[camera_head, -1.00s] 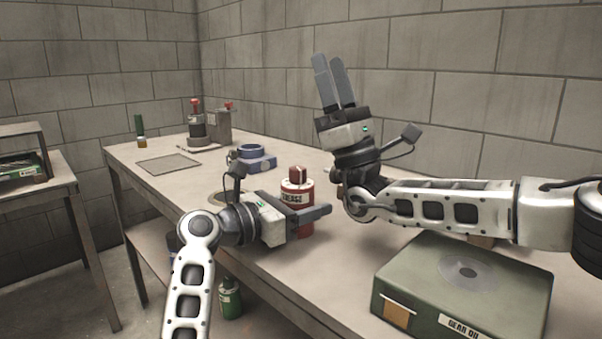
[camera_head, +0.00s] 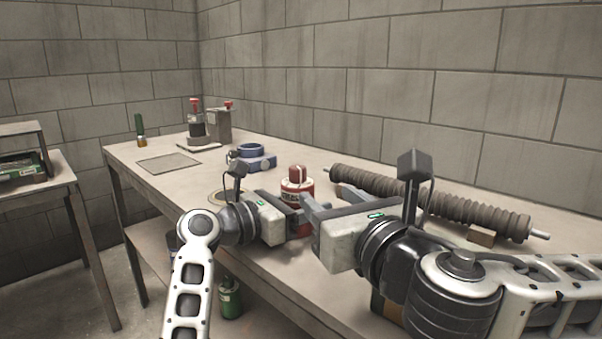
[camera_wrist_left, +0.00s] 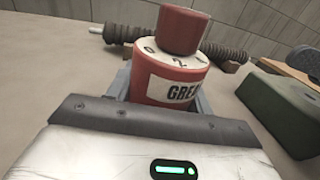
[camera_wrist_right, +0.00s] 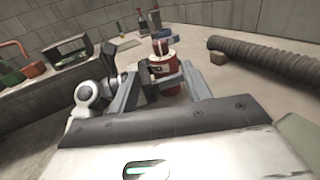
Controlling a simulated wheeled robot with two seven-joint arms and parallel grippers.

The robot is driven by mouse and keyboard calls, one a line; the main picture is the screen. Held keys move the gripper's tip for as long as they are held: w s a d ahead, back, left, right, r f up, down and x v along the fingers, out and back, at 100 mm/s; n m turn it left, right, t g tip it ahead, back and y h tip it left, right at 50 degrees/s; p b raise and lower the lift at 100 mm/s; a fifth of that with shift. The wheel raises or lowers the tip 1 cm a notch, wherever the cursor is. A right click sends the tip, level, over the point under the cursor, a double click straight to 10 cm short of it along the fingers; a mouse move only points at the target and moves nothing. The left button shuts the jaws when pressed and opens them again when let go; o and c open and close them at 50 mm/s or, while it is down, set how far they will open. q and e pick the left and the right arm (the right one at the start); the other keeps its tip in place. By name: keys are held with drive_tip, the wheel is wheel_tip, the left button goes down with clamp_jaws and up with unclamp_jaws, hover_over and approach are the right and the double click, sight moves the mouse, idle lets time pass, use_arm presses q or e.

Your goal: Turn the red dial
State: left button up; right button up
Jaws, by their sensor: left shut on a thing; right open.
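The red dial (camera_head: 298,172) is the knob on top of a red grease can (camera_head: 297,190) standing on the workbench. In the left wrist view the dial (camera_wrist_left: 181,29) sits above a white ring with dark marks, and the can (camera_wrist_left: 168,82) carries a "GRE..." label. My left gripper (camera_head: 299,218) is shut on the can's body from the front left. My right gripper (camera_head: 326,200) is open, its fingers pointing toward the can from the right. In the right wrist view the can (camera_wrist_right: 164,65) shows beyond the open fingers.
A ribbed mesh tube (camera_head: 430,200) lies along the back right of the workbench (camera_head: 165,195). A blue device (camera_head: 254,158) and a dark bottle with a red top (camera_head: 196,120) stand farther left. A green box (camera_wrist_left: 290,110) sits to the right in the left wrist view.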

sight(301, 173)
drive_tip(key=x, duration=1.1)
drive_tip(key=shift+w+a, duration=0.1)
drive_tip(key=shift+w, duration=0.15)
drive_tip(key=c, duration=1)
